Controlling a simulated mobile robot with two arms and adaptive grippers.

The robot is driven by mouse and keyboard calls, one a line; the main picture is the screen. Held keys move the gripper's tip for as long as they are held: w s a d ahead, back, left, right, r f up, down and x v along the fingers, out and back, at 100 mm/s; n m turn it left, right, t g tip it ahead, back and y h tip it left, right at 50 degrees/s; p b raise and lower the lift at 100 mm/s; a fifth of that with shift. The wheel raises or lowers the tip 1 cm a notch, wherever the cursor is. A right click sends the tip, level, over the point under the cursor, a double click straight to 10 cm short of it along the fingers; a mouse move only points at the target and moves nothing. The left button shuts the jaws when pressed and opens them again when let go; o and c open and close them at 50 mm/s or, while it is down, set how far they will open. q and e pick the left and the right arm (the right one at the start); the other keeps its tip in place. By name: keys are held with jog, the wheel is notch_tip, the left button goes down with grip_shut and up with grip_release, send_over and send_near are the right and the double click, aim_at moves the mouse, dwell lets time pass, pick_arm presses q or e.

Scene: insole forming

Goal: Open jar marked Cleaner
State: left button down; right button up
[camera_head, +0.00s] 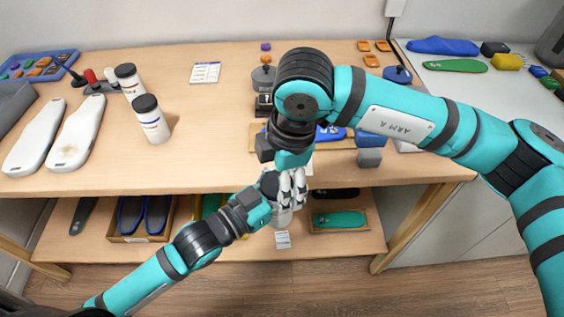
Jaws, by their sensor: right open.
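Two white jars with dark lids stand upright on the left of the table: a front jar (151,122) and a back jar (130,84). Their lettering is too small to read, so I cannot tell which is marked Cleaner. My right gripper (291,188) points down at the table's front edge, its jaws open. My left gripper (272,186) meets it there, and the two overlap. A pale, cylinder-like thing (283,216) shows just below them, mostly hidden. I cannot tell whether it is a jar or whether my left gripper holds it.
White insole forms (77,134) lie left of the jars, below a blue tray (40,64) of small pieces. A grey block (369,158) sits right of my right wrist. The lower shelf (85,247) holds a box with blue insoles (144,216). The table's middle left is clear.

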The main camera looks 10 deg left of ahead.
jog(key=shift+f, duration=0.3)
jog(key=c, duration=1.3)
jog(key=o, duration=1.2)
jog(key=shift+c, duration=0.2)
